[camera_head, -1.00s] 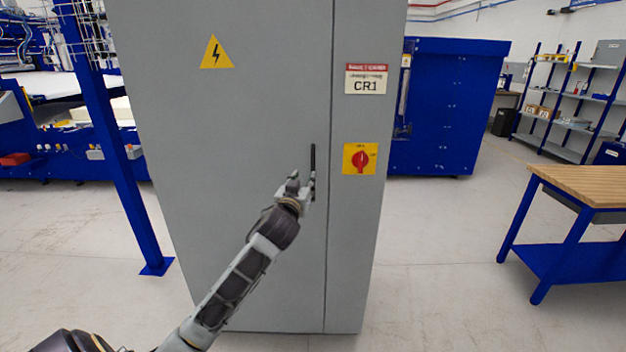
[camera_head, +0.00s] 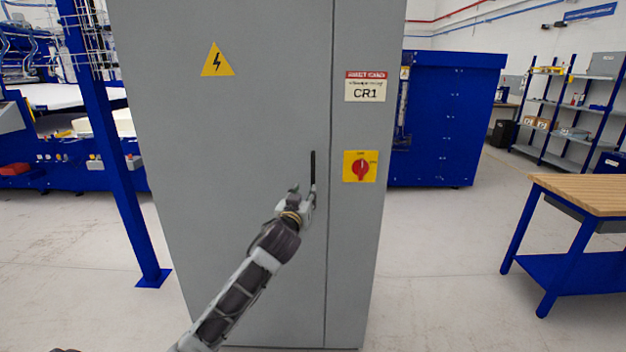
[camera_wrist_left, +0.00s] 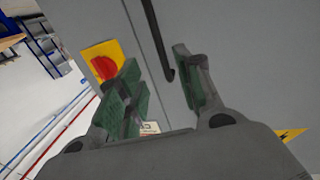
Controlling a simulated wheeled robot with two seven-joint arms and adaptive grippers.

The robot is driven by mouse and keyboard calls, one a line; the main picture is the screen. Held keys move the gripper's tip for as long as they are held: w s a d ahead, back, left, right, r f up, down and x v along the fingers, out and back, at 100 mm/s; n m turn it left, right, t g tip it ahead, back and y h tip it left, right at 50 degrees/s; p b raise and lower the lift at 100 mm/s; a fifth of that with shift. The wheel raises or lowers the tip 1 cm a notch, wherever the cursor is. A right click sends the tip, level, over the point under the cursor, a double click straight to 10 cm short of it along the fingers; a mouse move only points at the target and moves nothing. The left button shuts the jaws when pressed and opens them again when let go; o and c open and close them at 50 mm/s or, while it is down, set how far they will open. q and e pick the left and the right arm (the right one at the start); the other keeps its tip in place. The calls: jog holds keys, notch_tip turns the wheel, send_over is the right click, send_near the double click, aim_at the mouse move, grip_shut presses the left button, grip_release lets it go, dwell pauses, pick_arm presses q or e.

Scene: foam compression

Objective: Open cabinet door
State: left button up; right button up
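The grey cabinet (camera_head: 230,130) stands upright in the middle of the head view, its door shut. The door's black vertical handle (camera_head: 313,168) is near the door's right edge; it also shows in the left wrist view (camera_wrist_left: 156,38). My left gripper (camera_head: 304,195) is at the lower end of the handle. In the left wrist view my left gripper (camera_wrist_left: 158,85) is open, with green-padded fingers apart. The handle's end lies between the finger directions, closer to the right-hand finger; I cannot tell whether they touch. My right gripper is not in view.
A red rotary switch on a yellow plate (camera_head: 360,167) and a CR1 label (camera_head: 365,87) are right of the handle. A blue post (camera_head: 122,190) stands left of the cabinet. A wood-topped workbench (camera_head: 585,193) stands at right. The floor between is clear.

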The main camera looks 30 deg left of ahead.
aim_at(312, 179)
pick_arm(q)
jog(key=x, duration=0.8)
jog(key=shift+w+a+p, duration=0.1)
jog(key=shift+a+p, duration=0.05)
jog(key=shift+p, duration=0.2)
jog(key=shift+x, duration=2)
jog(key=shift+w+a, duration=0.15)
jog(key=shift+w, duration=0.25)
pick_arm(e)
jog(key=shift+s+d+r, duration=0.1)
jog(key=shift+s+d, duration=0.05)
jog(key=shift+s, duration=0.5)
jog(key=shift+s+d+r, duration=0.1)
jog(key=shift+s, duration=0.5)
pick_arm(q)
jog(key=shift+f, duration=0.1)
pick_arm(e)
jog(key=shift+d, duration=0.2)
